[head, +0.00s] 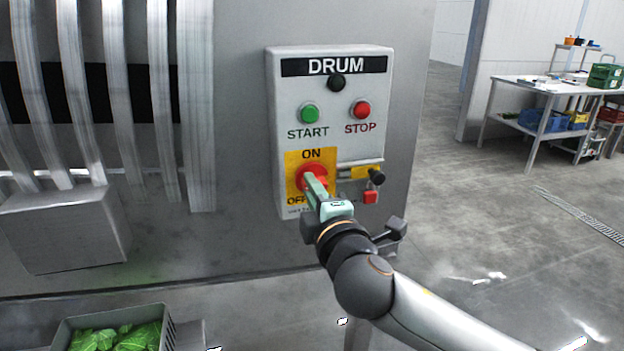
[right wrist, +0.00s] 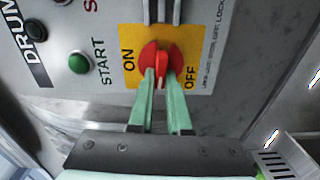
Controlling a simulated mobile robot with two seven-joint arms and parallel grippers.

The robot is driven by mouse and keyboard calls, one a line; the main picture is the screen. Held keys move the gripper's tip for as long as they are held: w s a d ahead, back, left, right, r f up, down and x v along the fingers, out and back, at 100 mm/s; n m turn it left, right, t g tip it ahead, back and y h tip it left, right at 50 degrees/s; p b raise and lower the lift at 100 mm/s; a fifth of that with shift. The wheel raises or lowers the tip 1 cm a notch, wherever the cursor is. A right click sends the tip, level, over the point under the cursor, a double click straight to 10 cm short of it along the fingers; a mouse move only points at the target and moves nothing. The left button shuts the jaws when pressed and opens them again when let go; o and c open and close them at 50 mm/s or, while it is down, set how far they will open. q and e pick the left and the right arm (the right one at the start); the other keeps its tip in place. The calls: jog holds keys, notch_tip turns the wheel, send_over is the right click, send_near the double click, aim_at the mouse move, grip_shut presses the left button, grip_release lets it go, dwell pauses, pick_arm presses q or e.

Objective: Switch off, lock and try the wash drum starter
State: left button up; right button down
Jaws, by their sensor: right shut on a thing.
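The wash drum starter (head: 283,130) is a grey box labelled DRUM, with a green START button (head: 310,112) and a red STOP button (head: 360,109). Its red rotary switch (head: 306,172) sits on a yellow plate marked ON and OFF. My right gripper (head: 316,185) is shut on the switch handle and partly hides it in the head view. In the right wrist view the red switch (right wrist: 161,68) is between the green fingertips, its handle lying crosswise between the two words. A small red block, perhaps a padlock (head: 370,197), is beside it on the right. My left gripper is not in view.
A small rail with a yellow piece (head: 360,174) and a black knob (head: 377,177) projects right of the switch. A crate of greens (head: 165,325) stands low at left. A table (head: 535,84) with bins is far right; the floor between is open.

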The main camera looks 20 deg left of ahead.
jog(key=shift+n, duration=0.4)
jog(key=shift+f, duration=0.1)
jog(key=c, duration=0.9)
grip_release()
jog(key=shift+o, duration=0.2)
jog(key=v, duration=1.2)
jog(key=shift+s+d+b, duration=0.15)
jog(key=shift+b, duration=0.3)
